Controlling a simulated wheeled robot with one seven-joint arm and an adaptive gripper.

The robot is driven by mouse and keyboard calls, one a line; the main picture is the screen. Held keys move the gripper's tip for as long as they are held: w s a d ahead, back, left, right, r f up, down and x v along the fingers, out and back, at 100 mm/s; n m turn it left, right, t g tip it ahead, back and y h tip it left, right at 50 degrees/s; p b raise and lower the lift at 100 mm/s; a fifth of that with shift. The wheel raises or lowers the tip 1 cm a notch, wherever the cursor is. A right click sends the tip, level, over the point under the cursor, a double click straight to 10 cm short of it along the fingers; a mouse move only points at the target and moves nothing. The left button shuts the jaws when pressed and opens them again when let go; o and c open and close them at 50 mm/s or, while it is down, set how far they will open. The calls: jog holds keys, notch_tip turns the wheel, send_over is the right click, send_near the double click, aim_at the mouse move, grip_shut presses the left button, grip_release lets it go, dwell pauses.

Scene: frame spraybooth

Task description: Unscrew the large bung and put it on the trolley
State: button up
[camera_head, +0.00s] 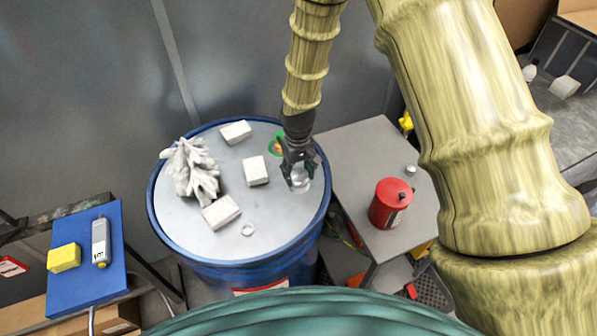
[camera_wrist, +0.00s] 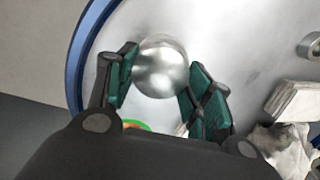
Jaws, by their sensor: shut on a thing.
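The large bung (camera_head: 299,181) is a shiny, round metal piece near the right edge of the blue drum's grey lid (camera_head: 225,245). My gripper (camera_head: 298,165) points down over it and is shut on it. In the wrist view the two green-padded fingers (camera_wrist: 158,88) lie on either side of the bung (camera_wrist: 161,62). I cannot tell whether the bung is still seated in the lid or just clear of it. The trolley (camera_head: 352,150), with a grey top, stands right of the drum.
On the lid lie crumpled pale cloth (camera_head: 190,170), white blocks (camera_head: 255,171) and a small ring-shaped cap (camera_head: 248,229). The trolley carries a red can (camera_head: 390,204) and a small cap (camera_head: 410,170); its far left top is clear. A blue board (camera_head: 85,285) is at left.

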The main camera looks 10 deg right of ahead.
jog(key=o, duration=0.7)
jog(key=shift+w, duration=0.1)
jog(key=shift+c, duration=0.2)
jog(key=m, duration=0.6)
jog(key=shift+d, duration=0.15)
jog(key=m, duration=0.6)
jog(key=shift+d+m, duration=0.1)
jog(key=shift+m, duration=0.3)
jog(key=m, duration=0.7)
jog(key=shift+s, duration=0.25)
jog(key=m, duration=0.7)
jog(key=shift+m, duration=0.4)
